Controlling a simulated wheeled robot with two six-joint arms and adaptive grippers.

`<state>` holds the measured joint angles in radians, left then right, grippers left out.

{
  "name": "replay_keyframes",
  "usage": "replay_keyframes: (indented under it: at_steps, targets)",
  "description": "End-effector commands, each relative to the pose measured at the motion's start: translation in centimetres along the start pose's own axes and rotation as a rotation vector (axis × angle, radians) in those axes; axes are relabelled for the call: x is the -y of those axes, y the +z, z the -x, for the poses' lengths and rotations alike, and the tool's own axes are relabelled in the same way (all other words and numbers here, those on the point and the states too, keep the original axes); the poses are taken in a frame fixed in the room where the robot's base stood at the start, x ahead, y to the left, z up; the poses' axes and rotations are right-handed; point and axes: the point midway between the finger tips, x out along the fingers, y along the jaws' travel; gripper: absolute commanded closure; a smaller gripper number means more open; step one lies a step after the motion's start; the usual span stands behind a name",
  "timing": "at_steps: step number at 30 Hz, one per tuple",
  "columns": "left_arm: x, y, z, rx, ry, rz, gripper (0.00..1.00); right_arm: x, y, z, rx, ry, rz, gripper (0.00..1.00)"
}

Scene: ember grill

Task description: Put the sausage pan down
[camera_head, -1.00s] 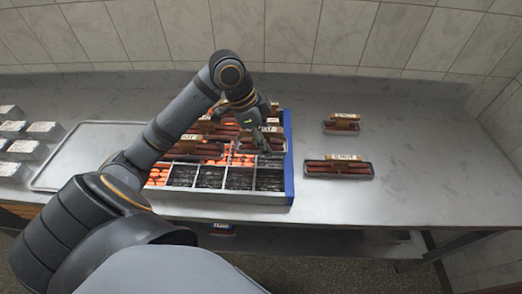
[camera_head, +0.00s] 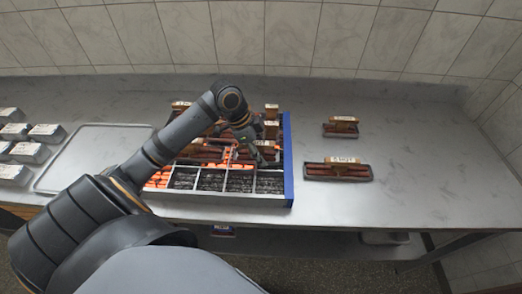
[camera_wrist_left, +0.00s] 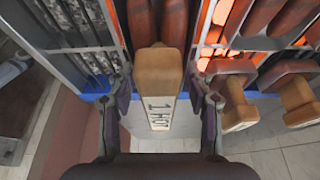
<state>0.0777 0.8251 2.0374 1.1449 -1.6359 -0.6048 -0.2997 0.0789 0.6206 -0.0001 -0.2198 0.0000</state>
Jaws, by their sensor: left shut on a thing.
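My left gripper (camera_head: 262,156) is over the right part of the grill (camera_head: 289,165). In the left wrist view its fingers (camera_wrist_left: 163,92) are shut around the wooden handle (camera_wrist_left: 158,85) of a sausage pan, marked "1 HOT". Sausages (camera_wrist_left: 173,20) show at the top of that view, beyond the handle. The pan lies at the grill's compartments; whether it touches the grill floor I cannot tell. The arm hides part of it in the head view. My right gripper is not in view.
Other sausage pans with wooden handles stand on the grill. Dark coals (camera_head: 240,181) fill near compartments; glowing ones (camera_head: 157,179) are at the left. Two pans, a small one (camera_head: 341,132) and a longer one (camera_head: 338,175), stand right of the grill. A grey tray (camera_head: 67,163) lies left.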

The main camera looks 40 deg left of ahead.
Motion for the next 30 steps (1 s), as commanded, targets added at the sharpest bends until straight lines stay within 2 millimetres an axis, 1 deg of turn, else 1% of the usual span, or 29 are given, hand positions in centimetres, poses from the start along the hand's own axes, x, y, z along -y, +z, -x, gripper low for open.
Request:
replay_keyframes:
  at_steps: [1, 6, 14, 17, 20, 27, 30]
  targets:
    - [0.0, 0.1, -0.2, 0.000, 0.000, 0.001, 0.47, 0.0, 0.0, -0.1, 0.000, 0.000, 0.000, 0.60]
    - [0.0, 0.0, -0.1, 0.000, 0.000, 0.001, 0.26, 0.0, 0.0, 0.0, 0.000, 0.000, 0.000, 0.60]
    - [0.0, 0.0, -0.1, 0.000, 0.000, 0.001, 0.26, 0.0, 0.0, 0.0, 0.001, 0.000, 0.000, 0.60]
    - [0.0, -0.1, 0.3, 0.001, -0.001, 0.000, 0.26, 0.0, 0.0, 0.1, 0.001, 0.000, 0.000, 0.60]
    - [0.1, 0.1, 1.4, 0.004, -0.004, -0.001, 0.26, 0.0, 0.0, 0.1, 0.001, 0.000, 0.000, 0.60]
    - [0.1, 0.1, 5.7, 0.009, -0.004, -0.001, 0.26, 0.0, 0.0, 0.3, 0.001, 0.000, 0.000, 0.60]
    - [0.1, 0.2, 7.1, 0.010, -0.003, -0.002, 0.26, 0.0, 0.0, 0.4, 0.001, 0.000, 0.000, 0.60]
